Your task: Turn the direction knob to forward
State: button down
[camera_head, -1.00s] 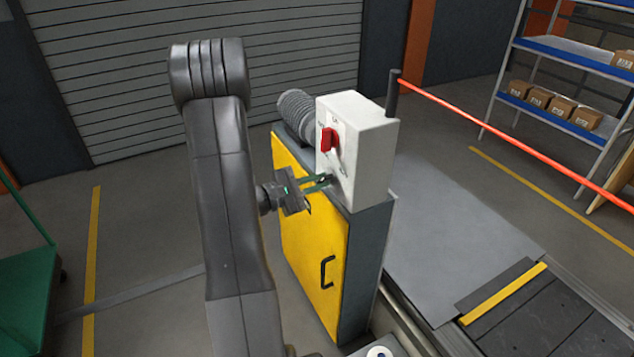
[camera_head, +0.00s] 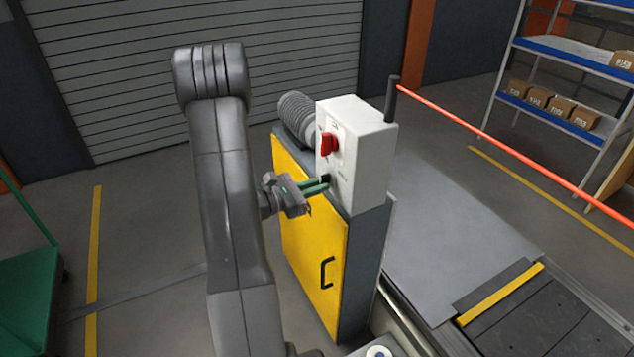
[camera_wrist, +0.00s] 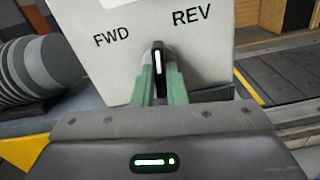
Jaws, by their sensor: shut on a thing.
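The direction knob (camera_wrist: 157,62) is black with a white pointer line. It sits between the green fingers of my gripper (camera_wrist: 158,90) in the wrist view, and the gripper is shut on it. The pointer stands nearly upright in that view, between the FWD label (camera_wrist: 112,37) on the left and the REV label (camera_wrist: 192,16) on the right. In the head view my gripper (camera_head: 323,184) reaches the lower front of the white control box (camera_head: 365,160). The knob is mostly hidden by the fingers there.
A red switch (camera_head: 329,144) sits above the knob on the same box. The box stands on a yellow-doored cabinet (camera_head: 310,240) with a grey ribbed motor (camera_head: 298,112) behind. A red bar (camera_head: 500,140) extends right from a black post.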

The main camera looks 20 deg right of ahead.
jog(key=shift+n+p, duration=2.8)
jog(key=shift+n, duration=2.1)
jog(key=c, duration=1.5)
grip_release()
jog(key=shift+o, duration=0.2)
jog(key=shift+a, duration=0.15)
jog(key=s+a+b, duration=0.1)
jog(key=s+a, duration=0.1)
jog(key=a, duration=1.1)
jog(key=shift+a, duration=0.2)
jog(key=shift+d, duration=0.15)
